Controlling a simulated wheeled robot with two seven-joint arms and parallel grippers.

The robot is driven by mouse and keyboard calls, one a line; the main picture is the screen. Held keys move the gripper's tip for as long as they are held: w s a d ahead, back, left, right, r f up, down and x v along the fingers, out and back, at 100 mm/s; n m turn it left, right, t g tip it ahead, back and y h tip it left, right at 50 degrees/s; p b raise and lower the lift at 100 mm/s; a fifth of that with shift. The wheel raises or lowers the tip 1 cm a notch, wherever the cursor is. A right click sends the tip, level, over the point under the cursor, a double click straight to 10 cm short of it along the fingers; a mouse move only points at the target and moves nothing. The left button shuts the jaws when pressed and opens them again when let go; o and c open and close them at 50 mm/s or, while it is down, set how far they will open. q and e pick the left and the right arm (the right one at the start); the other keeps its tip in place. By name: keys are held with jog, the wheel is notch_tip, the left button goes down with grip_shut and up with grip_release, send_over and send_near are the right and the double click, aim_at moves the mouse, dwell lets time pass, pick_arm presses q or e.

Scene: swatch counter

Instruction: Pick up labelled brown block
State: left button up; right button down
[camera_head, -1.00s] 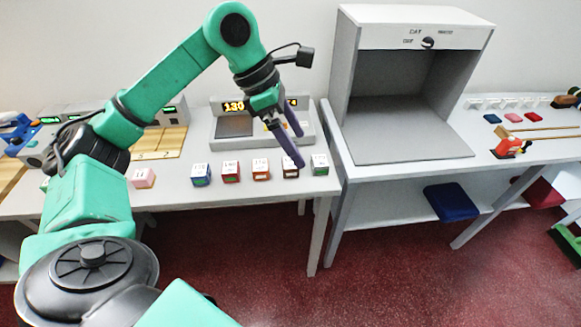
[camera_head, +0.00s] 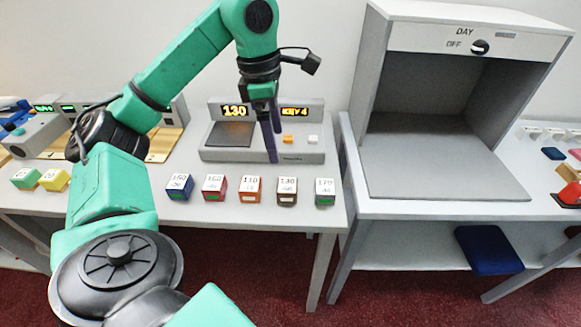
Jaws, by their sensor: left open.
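The brown block (camera_head: 287,192) stands on the counter near its front edge, with a white label on top that seems to read 130. My right gripper is not in view.
A red block (camera_head: 214,188) and a blue block (camera_head: 180,187) continue the row leftward. Yellow (camera_head: 55,180) and green (camera_head: 25,178) blocks stand further left. The device display reads 130. A grey booth (camera_head: 430,180) marked DAY and OFF stands right.

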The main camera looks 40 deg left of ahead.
pick_arm(q)
jog(key=f, duration=0.2)
jog(key=b, duration=0.7)
send_near(287, 185)
notch_tip(287, 185, down, 5)
jog(key=shift+d, duration=0.1)
jog(key=f, duration=0.5)
jog(key=shift+w+d+f, duration=0.25)
jog(key=shift+w+d, duration=0.05)
jog(key=shift+w, duration=0.1)
jog(key=c, duration=1.4)
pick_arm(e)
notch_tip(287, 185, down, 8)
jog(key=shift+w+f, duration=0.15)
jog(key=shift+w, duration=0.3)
pick_arm(q)
jog(key=shift+r, duration=0.15)
